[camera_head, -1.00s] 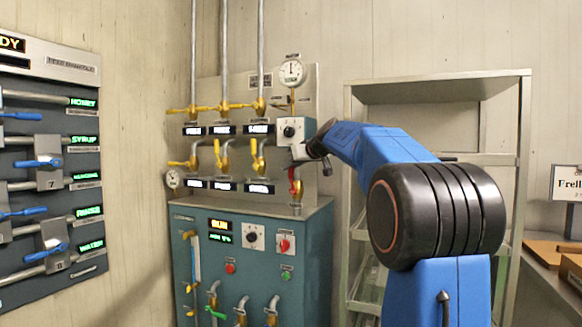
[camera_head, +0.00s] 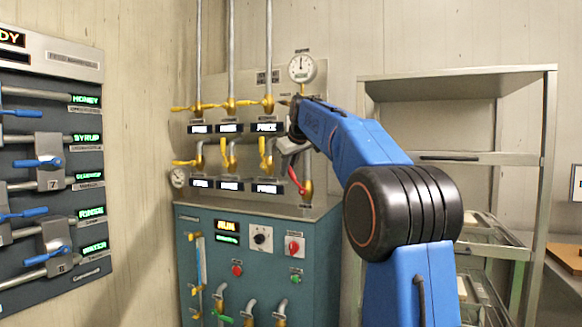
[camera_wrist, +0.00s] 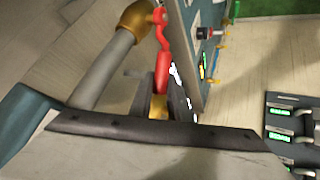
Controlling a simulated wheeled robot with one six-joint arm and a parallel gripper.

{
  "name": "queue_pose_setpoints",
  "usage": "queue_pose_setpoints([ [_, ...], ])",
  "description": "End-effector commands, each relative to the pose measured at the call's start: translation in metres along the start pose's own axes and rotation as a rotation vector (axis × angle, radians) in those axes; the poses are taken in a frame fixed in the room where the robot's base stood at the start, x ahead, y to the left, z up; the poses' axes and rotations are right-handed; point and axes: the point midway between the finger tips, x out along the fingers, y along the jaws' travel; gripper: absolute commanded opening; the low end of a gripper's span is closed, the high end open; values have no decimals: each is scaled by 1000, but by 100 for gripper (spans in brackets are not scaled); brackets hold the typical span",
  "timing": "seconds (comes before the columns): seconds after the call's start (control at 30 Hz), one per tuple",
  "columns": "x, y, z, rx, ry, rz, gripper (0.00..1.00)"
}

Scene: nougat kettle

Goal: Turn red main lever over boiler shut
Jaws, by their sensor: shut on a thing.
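The red main lever (camera_head: 297,180) sits on a brass valve above the teal boiler cabinet (camera_head: 322,245). In the head view it slants from the valve up and left toward my gripper (camera_head: 290,158). In the wrist view the red lever (camera_wrist: 162,58) runs from beside the brass valve body (camera_wrist: 138,20) down between my fingers. My gripper (camera_wrist: 162,102) is shut on the lever's end. The fingers and my arm hide part of the lever and the panel behind it.
Several yellow levers (camera_head: 229,105) and pipes stand close left of the red lever. A round gauge (camera_head: 302,68) is above. A metal shelf rack (camera_head: 549,150) stands to the right, and a grey panel with blue levers (camera_head: 85,150) is on the left wall.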

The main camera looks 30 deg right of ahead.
Motion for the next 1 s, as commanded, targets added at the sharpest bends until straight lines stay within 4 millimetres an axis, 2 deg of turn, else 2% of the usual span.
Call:
queue_pose_setpoints([
  [0.6,45,-32,0,-288,-463,117,0],
  [1.0,60,-40,7,-389,-627,159,0],
])
